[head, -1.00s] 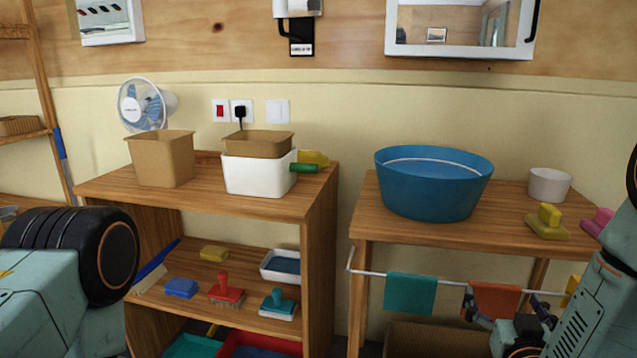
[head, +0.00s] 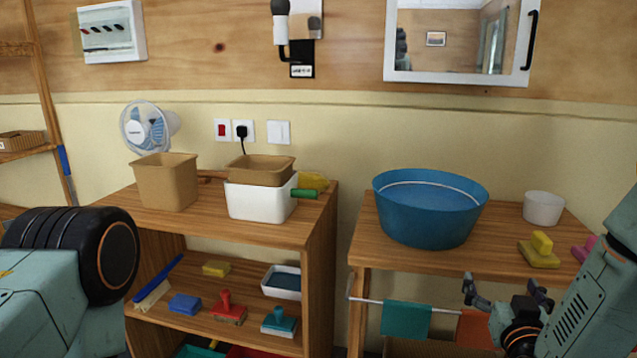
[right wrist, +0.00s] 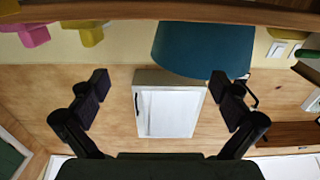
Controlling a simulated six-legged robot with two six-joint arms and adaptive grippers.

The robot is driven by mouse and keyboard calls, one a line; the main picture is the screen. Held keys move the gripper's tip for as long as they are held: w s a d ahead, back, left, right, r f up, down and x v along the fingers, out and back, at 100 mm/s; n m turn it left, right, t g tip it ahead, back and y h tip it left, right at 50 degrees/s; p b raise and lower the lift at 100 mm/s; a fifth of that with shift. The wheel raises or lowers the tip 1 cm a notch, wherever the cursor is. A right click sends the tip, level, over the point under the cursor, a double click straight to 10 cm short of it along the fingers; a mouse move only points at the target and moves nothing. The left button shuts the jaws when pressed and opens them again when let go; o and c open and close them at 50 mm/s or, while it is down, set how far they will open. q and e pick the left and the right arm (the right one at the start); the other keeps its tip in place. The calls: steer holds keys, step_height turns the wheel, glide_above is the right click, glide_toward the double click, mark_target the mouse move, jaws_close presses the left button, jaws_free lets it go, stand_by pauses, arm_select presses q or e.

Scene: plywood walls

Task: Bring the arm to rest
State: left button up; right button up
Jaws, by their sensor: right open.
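My right gripper (head: 508,290) is at the lower right of the head view, in front of the right table's front edge. Its fingers are spread and nothing is between them. In the right wrist view the two open fingers (right wrist: 160,95) show with a gap between them, and the view looks upside down. My left arm shows as a large link at the left edge of the head view; its gripper is out of the picture.
The right table (head: 480,255) holds a blue basin (head: 430,215), a white cup (head: 543,208) and yellow and pink sponges. Cloths (head: 405,320) hang on a rail at its front.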

steer(key=r+p+v, duration=0.1)
steer(key=v, duration=0.5)
steer(key=shift+s+p, duration=0.25)
steer(key=shift+p, duration=0.1)
steer(key=shift+a, duration=0.1)
